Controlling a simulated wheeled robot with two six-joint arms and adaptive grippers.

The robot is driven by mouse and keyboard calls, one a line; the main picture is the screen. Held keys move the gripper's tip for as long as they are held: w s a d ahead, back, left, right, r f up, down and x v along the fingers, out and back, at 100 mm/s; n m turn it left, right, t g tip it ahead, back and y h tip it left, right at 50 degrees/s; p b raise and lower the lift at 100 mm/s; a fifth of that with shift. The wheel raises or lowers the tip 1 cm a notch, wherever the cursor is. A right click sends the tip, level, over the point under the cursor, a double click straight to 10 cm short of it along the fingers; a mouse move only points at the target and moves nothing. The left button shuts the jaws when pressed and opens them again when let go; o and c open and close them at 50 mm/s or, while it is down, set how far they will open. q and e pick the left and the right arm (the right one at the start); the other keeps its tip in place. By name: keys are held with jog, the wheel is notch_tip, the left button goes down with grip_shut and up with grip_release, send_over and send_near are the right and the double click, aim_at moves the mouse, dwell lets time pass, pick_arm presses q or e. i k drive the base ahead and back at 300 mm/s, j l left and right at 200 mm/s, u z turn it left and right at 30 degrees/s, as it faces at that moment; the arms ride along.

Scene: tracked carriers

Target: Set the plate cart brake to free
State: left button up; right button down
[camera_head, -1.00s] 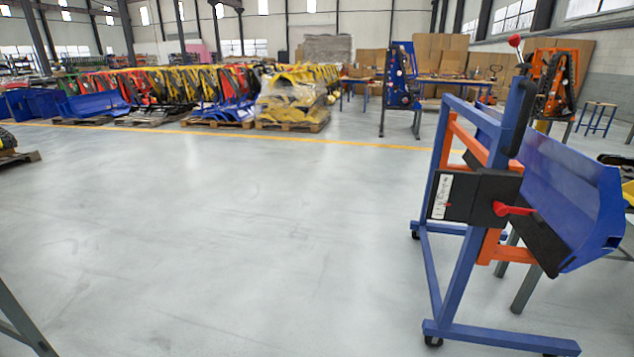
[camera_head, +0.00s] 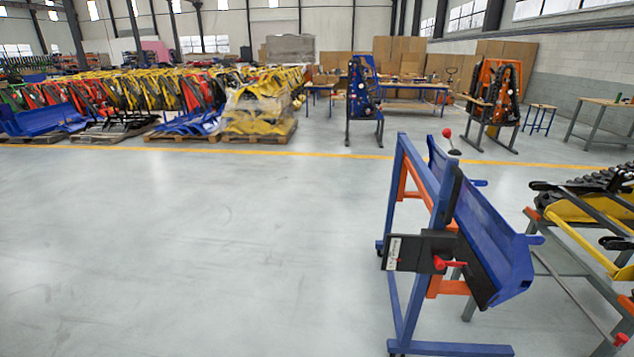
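The plate cart (camera_head: 399,300) is a blue and orange frame on casters at the right of the head view. It bears a tilted blue plate (camera_head: 492,237). A black box with a white label (camera_head: 394,253) sits on its near side, with a small red lever (camera_head: 449,263) pointing right. Neither of my grippers shows in the view.
Open grey floor (camera_head: 200,250) lies left of the cart. A grey stand (camera_head: 590,285) with a yellow and black tracked part stands close on the cart's right. Pallets with yellow machines (camera_head: 262,110) and workbenches line the back beyond a yellow floor line (camera_head: 330,154).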

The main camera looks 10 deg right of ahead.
aim_at(446, 133)
jog(key=i+j+z, duration=0.6)
jog(key=i+j, duration=0.2)
